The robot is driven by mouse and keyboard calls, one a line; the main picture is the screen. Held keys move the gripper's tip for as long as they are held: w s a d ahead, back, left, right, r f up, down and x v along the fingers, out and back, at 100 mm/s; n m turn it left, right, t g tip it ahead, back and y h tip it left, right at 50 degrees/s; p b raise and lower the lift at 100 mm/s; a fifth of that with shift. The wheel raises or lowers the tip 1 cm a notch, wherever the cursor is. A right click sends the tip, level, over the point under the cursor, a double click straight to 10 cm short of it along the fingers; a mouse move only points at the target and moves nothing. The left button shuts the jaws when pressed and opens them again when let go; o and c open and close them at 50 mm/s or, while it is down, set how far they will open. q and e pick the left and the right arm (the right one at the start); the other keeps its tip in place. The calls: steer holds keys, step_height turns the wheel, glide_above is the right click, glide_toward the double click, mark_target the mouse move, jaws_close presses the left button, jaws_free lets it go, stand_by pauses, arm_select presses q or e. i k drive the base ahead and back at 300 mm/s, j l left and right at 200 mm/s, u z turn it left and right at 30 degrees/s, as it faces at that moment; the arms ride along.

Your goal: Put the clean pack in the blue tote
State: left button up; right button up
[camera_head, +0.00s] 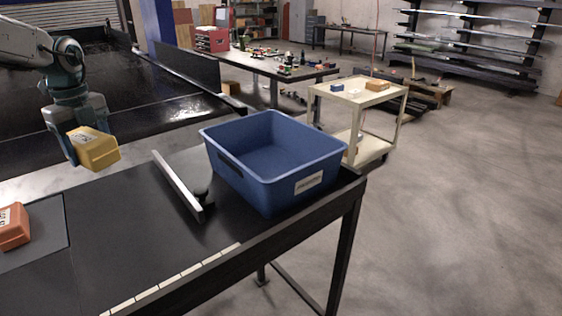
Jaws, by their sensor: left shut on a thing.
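My left gripper (75,135) is at the left of the head view, shut on a yellow pack (93,148). It holds the pack in the air, to the left of the blue tote. An orange pack (13,227) with a white label lies on a grey mat at the left edge, partly cut off by the frame. The blue tote (235,178) stands at the right end of the black table. It has a white label on its front wall, and the part of its inside that shows is empty. My right gripper is not in view.
A metal guide bar (180,186) stands on the black table (150,245) between the grey mat (50,245) and the tote. A cream cart (358,97) with small boxes stands behind the tote. A long workbench (270,68) is farther back. The floor at right is clear.

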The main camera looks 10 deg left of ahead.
mark_target(270, 174)
steer(key=i+l+u, duration=0.1)
steer(key=l, duration=0.25)
steer(key=i+l, duration=0.35)
steer(key=i+l+u, duration=0.15)
steer(key=l, duration=0.2)
steer(key=i+l+u, duration=0.1)
steer(key=i+l, duration=0.15)
steer(key=l, duration=0.15)
steer(key=i+l, duration=0.15)
steer(key=l, duration=0.25)
steer(key=u, duration=0.05)
